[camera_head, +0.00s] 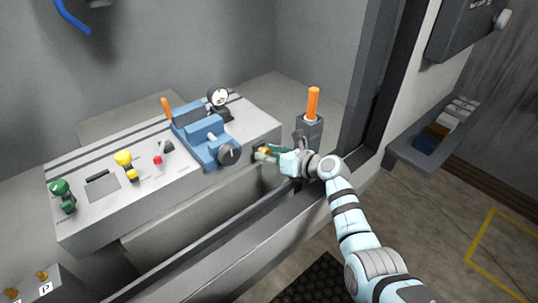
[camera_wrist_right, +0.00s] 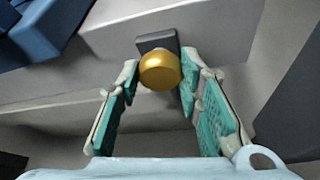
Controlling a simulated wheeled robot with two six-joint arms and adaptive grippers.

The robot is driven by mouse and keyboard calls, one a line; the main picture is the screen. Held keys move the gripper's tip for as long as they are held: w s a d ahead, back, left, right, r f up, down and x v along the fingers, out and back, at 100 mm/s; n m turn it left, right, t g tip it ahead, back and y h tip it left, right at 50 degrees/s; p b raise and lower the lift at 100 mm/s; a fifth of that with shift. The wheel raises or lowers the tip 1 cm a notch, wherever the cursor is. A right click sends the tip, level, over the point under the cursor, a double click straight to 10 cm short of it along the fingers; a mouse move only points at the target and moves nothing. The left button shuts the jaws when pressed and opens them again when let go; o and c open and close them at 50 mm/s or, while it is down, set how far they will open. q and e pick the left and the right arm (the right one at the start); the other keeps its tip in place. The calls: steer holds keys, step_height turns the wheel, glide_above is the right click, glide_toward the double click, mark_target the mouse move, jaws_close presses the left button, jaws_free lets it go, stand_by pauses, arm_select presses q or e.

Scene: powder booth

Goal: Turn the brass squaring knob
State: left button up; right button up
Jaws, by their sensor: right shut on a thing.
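The brass squaring knob (camera_head: 265,151) sits on the right end of the front face of the grey control bench. In the right wrist view the round brass knob (camera_wrist_right: 160,71) stands on a dark square plate (camera_wrist_right: 157,42). My right gripper (camera_head: 268,153) reaches in from the right and is shut on the knob. In the right wrist view its teal-padded fingers (camera_wrist_right: 160,85) lie on either side of the knob, which partly shows between their tips. My left gripper is not in either view.
A blue vise-like fixture (camera_head: 205,135) with a dark round handle (camera_head: 229,154) stands just left of the knob. An orange lever (camera_head: 313,103) on a grey post rises behind my right gripper. Green, yellow and red controls (camera_head: 123,158) sit further left.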

steer(key=o, duration=1.2)
steer(key=shift+c, duration=0.2)
steer(key=v, duration=1.2)
